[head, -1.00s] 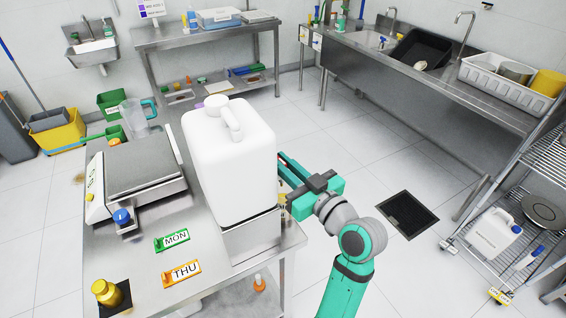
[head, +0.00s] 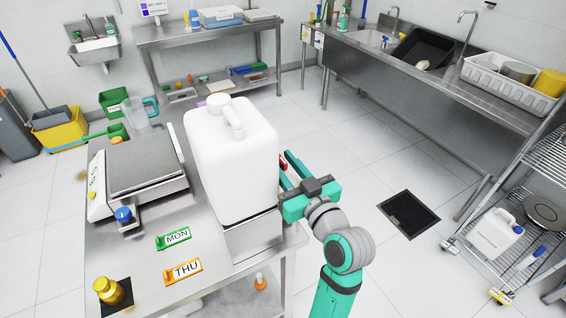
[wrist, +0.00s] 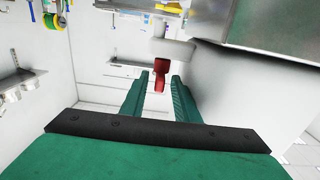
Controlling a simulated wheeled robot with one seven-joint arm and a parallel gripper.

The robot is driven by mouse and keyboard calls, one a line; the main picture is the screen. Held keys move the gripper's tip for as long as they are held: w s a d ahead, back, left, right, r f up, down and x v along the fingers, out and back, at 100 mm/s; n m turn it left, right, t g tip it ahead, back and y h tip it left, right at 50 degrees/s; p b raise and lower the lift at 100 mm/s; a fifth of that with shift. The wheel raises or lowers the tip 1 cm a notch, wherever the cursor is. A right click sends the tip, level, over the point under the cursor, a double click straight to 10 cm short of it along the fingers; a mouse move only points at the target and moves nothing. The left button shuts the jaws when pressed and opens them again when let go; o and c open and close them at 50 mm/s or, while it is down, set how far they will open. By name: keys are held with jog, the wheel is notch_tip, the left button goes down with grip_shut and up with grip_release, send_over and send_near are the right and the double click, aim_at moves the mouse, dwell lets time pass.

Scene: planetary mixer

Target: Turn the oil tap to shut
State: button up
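My gripper (head: 288,172) is beside the container's right side. In the wrist view my gripper (wrist: 161,88) is open, its two teal fingers apart with the red handle between them near the tips. I cannot tell whether either finger touches it.
The container sits at the right edge of the steel table (head: 150,240), with a scale (head: 145,165) and MON and THU labels to its left. A sink counter (head: 440,90) and wire rack (head: 520,235) stand at the right. Open floor lies between.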

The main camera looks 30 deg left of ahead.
jog(key=v, duration=1)
jog(key=shift+s+d, duration=0.25)
jog(key=shift+d, duration=0.05)
jog(key=s+d+f+m+t+h, duration=0.25)
jog(key=d+f+m+h, duration=0.3)
jog(key=f, duration=0.55)
jog(key=s+d+f+m+t+h, duration=0.1)
jog(key=d+f+m+t+h, duration=0.4)
jog(key=f, duration=0.6)
jog(key=s+d+f+m+g+h, duration=0.1)
jog(key=s+d+f+h, duration=0.15)
jog(key=s, duration=0.25)
jog(key=s+d+f+m+g+h, duration=0.1)
jog(key=s+d+f+m, duration=0.15)
jog(key=s+d, duration=0.2)
jog(key=s+n+h, duration=0.1)
jog(key=s+n, duration=0.1)
jog(key=s, duration=1.2)
jog(key=shift+d+r+t, duration=0.15)
jog(key=shift+d+t, duration=0.05)
jog(key=shift+t, duration=0.15)
jog(key=shift+s, duration=0.1)
